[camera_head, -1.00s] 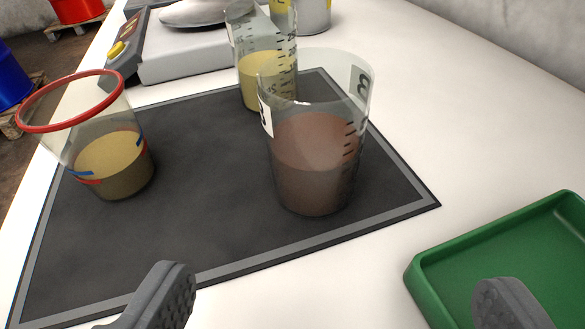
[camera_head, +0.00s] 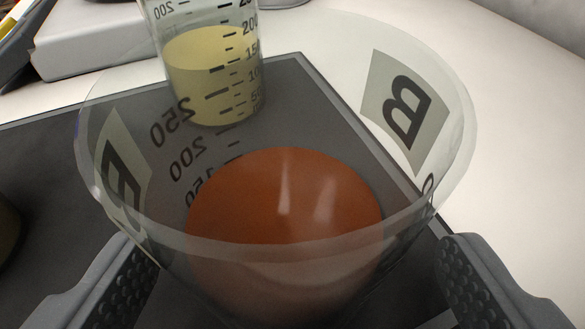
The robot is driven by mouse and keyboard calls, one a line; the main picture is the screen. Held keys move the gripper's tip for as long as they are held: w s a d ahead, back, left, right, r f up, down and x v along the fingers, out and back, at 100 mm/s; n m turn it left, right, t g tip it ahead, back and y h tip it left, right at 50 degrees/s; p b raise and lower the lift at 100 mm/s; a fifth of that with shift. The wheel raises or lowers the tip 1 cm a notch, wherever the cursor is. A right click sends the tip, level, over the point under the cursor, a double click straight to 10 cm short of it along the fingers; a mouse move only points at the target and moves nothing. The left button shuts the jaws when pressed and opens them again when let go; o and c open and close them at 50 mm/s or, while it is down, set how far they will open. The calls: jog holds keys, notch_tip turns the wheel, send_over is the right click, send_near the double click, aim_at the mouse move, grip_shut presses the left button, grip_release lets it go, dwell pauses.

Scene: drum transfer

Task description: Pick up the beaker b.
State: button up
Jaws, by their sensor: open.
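Beaker b (camera_head: 290,235) fills the middle of the view, close to the camera. It is clear glass with B labels, graduation marks and a red-brown liquid inside. It stands upright on the dark mat; its base is hidden by the liquid and the near wall. My gripper (camera_head: 290,285) is open, with one grey finger to the left of the beaker and one to the right. The fingers flank its wall; I cannot tell whether either pad touches it.
Another beaker (camera_head: 212,75) with yellow liquid stands just behind beaker b. The dark mat (camera_head: 45,165) lies under them, and the white table (camera_head: 530,130) is clear on the right. Part of a grey-white device (camera_head: 95,40) shows at the back left.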

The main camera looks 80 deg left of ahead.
jog(key=shift+x, duration=1.05)
jog(key=c, duration=1.2)
jog(key=shift+r, duration=0.15)
